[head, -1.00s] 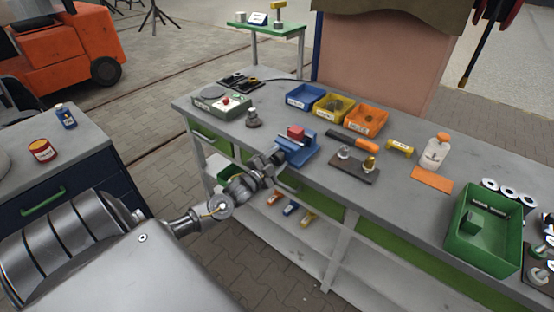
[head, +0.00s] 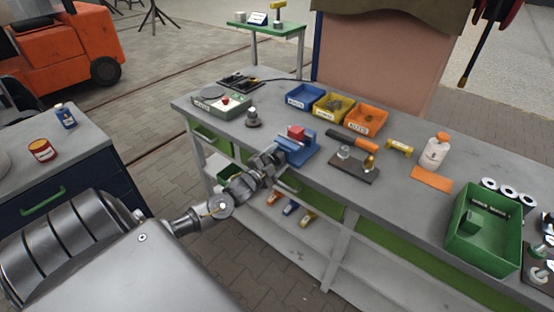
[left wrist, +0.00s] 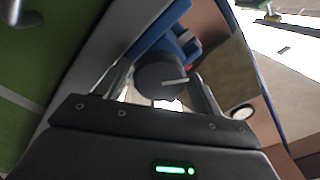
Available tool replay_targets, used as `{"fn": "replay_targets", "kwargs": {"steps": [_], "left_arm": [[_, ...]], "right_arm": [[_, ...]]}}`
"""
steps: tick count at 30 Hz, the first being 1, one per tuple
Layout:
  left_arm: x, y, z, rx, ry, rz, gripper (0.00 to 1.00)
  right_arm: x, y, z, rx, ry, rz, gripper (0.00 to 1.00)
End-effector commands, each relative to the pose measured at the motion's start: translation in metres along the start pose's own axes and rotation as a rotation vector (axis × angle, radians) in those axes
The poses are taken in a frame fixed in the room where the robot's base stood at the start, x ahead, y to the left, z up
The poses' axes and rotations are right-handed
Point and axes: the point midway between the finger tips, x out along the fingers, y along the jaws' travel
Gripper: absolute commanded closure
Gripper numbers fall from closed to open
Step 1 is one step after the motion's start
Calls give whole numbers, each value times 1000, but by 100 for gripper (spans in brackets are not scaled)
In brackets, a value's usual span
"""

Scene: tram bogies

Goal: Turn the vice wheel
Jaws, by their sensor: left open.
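The blue vice (head: 300,151) stands at the near edge of the grey workbench, with a red block (head: 296,132) at its top. My left gripper (head: 276,156) is at the vice's near-left side, reaching in from the left. In the left wrist view, the dark round vice wheel (left wrist: 160,80) with a pale bar across its face lies between the two spread fingers of my left gripper (left wrist: 162,92). The gripper is open, and I cannot tell whether a finger touches the wheel. The blue vice body (left wrist: 160,28) shows behind it. My right gripper is not in view.
Blue (head: 305,97), yellow (head: 333,106) and orange (head: 367,119) bins stand behind the vice. An orange-handled tool (head: 352,143) and a dark plate with knobs (head: 353,167) lie to its right. A grey weight-like object (head: 253,119) stands to its left.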

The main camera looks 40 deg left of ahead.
Motion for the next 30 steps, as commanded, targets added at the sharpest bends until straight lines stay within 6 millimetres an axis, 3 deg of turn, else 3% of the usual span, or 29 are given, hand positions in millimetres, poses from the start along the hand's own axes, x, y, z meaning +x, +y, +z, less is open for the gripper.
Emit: {"fn": "replay_targets", "kwargs": {"steps": [11,30], "left_arm": [[-1,3,1,-74,-2,7,30],[0,-1,3,-1009,-2,3,30]], "right_arm": [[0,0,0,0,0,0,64],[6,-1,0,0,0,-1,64]]}}
